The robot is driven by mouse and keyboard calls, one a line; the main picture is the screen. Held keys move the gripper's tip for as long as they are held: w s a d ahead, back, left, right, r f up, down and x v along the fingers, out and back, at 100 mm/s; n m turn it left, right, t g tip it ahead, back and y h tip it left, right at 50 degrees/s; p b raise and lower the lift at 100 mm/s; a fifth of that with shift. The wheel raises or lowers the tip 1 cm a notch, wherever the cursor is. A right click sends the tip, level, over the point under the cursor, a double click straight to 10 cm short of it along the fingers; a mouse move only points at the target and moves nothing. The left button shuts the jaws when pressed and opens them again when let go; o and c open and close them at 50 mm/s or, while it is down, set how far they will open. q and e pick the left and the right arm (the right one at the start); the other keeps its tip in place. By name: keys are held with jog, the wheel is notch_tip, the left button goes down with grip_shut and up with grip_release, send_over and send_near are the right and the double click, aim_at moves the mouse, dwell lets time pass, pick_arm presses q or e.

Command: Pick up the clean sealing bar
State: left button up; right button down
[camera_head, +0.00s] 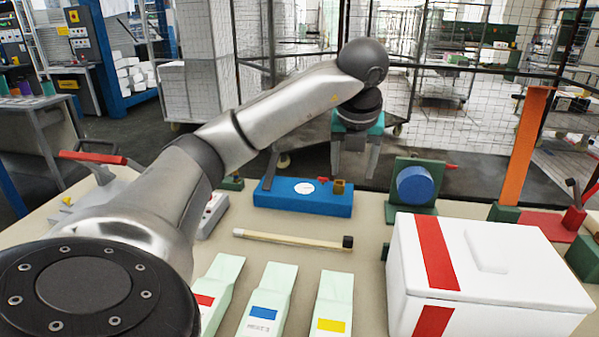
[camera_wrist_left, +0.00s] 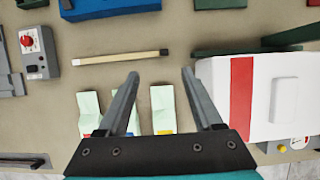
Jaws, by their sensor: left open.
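A thin pale bar with a black end, which looks like the sealing bar (camera_head: 290,240), lies flat on the beige table. In the left wrist view the bar (camera_wrist_left: 120,58) lies crosswise beyond my fingertips, mostly to the left, with its black end toward the middle. My left gripper (camera_head: 355,176) hangs over the table, fingers down, above and apart from the bar. In the left wrist view my left gripper (camera_wrist_left: 160,75) is open with nothing between its fingers. Whether the bar is clean cannot be told. My right gripper is not in view.
A white box (camera_head: 480,260) with red stripes stands right of the bar. Pale green packs (camera_head: 267,290) lie in front of it. A blue device (camera_head: 300,203) with a dial is behind it, and a green stand with a blue disc (camera_head: 415,185) is behind right. Bare table surrounds the bar.

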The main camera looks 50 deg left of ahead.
pick_arm(q)
jog(key=b, duration=0.7)
send_near(348, 239)
jog(key=b+x, duration=0.1)
jog(key=x, duration=0.1)
jog(key=b+x, duration=0.2)
jog(key=x, duration=0.1)
jog(key=shift+a+r, duration=0.1)
jog(key=shift+a, duration=0.25)
jog(key=f, duration=0.1)
jog(key=w+f+b, duration=0.1)
jog(key=f, duration=0.1)
jog(key=shift+f, duration=0.2)
jog(key=shift+w+a+f, duration=0.15)
jog(key=shift+f, duration=0.15)
jog(key=shift+w+a+f, duration=0.1)
jog(key=shift+f, duration=0.15)
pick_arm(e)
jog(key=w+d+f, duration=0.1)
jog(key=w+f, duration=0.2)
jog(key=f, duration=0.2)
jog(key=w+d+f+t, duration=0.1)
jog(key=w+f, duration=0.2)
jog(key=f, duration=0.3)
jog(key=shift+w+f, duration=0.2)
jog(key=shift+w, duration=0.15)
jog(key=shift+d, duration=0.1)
pick_arm(q)
jog(key=shift+r, duration=0.1)
grip_shut()
